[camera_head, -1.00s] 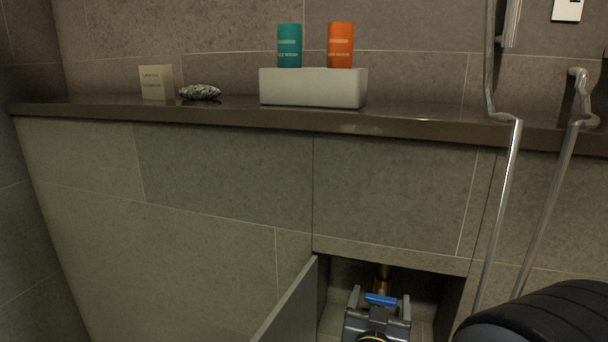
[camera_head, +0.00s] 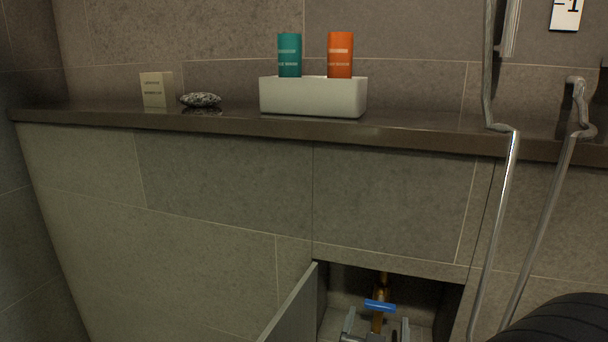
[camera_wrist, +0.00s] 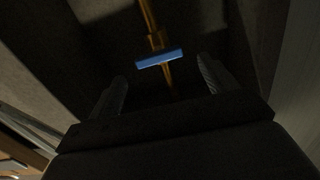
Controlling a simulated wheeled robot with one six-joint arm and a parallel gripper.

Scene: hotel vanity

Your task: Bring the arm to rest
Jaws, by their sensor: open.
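My gripper (camera_head: 377,328) is low in the head view, at the mouth of an open recess in the tiled wall. Its two fingers stand apart. In the wrist view my gripper (camera_wrist: 165,88) is open, with nothing between its fingers. A blue valve handle (camera_head: 380,306) on a brass pipe (camera_head: 383,285) is inside the recess, beyond the fingers. In the wrist view the blue handle (camera_wrist: 159,58) lies ahead of the fingertips, apart from them, and the pipe (camera_wrist: 148,17) runs up behind it. The lower part of my gripper is cut off by the head view's bottom edge.
An open panel door (camera_head: 294,308) stands left of the recess. A dark ledge (camera_head: 200,119) above holds a white tray (camera_head: 313,97) with teal and orange bottles, a stone (camera_head: 201,100) and a card (camera_head: 156,90). Metal rails (camera_head: 497,220) run down at the right.

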